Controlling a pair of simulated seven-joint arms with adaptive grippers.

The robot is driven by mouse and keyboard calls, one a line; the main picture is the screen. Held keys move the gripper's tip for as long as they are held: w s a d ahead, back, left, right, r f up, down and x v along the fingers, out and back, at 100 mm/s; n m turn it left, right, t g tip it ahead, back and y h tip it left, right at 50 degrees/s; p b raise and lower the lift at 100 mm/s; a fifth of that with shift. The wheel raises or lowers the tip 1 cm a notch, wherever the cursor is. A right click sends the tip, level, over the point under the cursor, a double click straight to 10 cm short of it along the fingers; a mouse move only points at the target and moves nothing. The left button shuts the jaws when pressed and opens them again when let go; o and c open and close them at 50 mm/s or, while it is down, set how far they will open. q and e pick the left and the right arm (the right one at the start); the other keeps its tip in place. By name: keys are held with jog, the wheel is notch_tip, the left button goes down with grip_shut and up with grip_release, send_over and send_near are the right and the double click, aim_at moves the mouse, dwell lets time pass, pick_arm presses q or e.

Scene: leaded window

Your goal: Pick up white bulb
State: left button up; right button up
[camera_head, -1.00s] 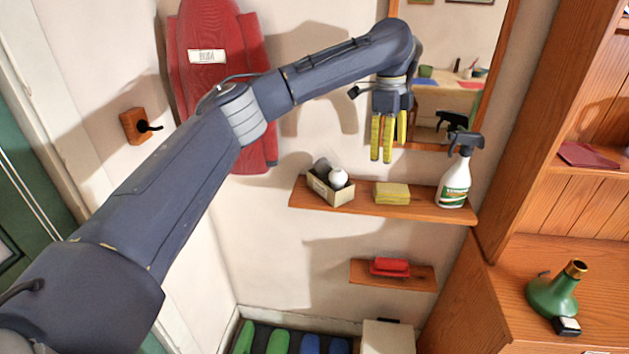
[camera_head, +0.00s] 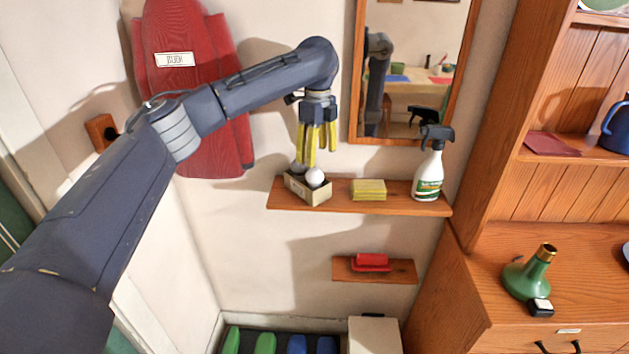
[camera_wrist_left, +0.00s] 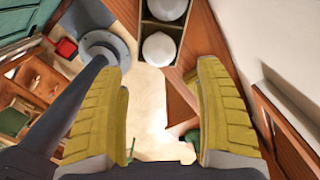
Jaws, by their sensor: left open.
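A round white bulb (camera_head: 315,177) sits in the right part of a small open box (camera_head: 314,195) on the upper wall shelf. A second, greyer bulb (camera_head: 297,167) is beside it, partly hidden by a finger. My left gripper (camera_head: 310,160) is open and empty, pointing down with its yellow fingertips just above the box. In the left wrist view, the box (camera_wrist_left: 144,30) with both bulbs, one whiter (camera_wrist_left: 159,48) and one greyer (camera_wrist_left: 166,8), lies beyond the open fingers (camera_wrist_left: 160,75), off toward the top edge. My right gripper is not in view.
A yellow sponge (camera_head: 368,189) and a spray bottle (camera_head: 429,165) stand farther right on the shelf (camera_head: 390,208). A mirror (camera_head: 412,110) hangs behind. A red brush (camera_head: 371,262) lies on the lower shelf. A red ironing-board-like item (camera_head: 190,110) hangs at left.

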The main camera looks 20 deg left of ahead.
aim_at(315, 169)
pick_arm(q)
jog(key=shift+w+a+f, duration=0.1)
jog(key=shift+a+f, duration=0.05)
jog(key=shift+f, duration=1.8)
jog(key=shift+a+f, duration=0.1)
jog(key=shift+f, duration=1.85)
jog(key=shift+c, duration=0.3)
jog(key=c, duration=1)
